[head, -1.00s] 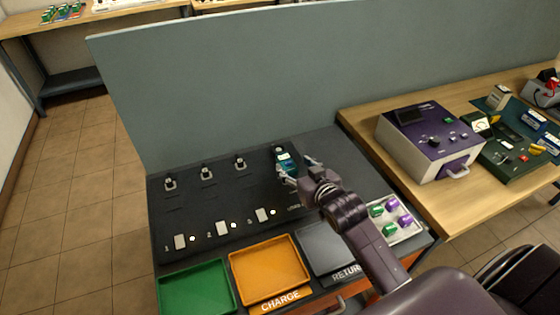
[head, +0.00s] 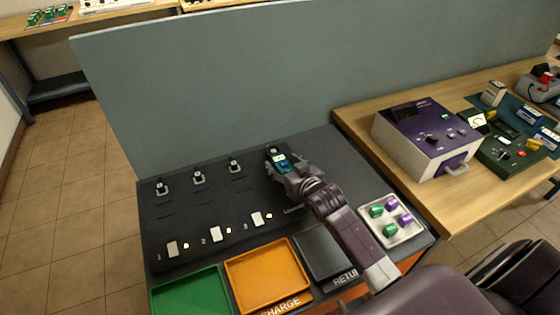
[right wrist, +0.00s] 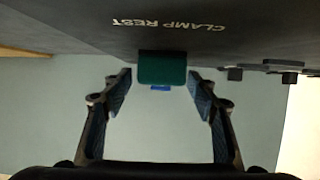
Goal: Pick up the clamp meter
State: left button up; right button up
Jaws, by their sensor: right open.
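The clamp meter (head: 279,158) is a small dark and teal device with a pale display. It stands at the back right of the black panel in the head view. In the right wrist view its teal end (right wrist: 162,68) shows between the fingertips, below the words CLAMP REST. My right gripper (head: 285,168) is open at the meter; its fingertips also show in the right wrist view (right wrist: 160,80), one on each side with a gap to the meter. The gripper hides part of the meter in the head view. My left gripper is not in view.
A grey partition (head: 230,85) stands close behind the panel. Green (head: 190,295), orange (head: 265,280) and dark grey (head: 322,252) trays lie in front. A pale tray (head: 412,233) with green and purple pieces is right of my arm. A purple-topped instrument (head: 425,135) stands on the wooden table.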

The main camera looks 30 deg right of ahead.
jog(key=shift+x, duration=1)
jog(key=shift+c, duration=0.6)
jog(key=shift+r, duration=0.1)
jog(key=c, duration=1.4)
jog(key=shift+o, duration=0.2)
jog(key=shift+r, duration=0.1)
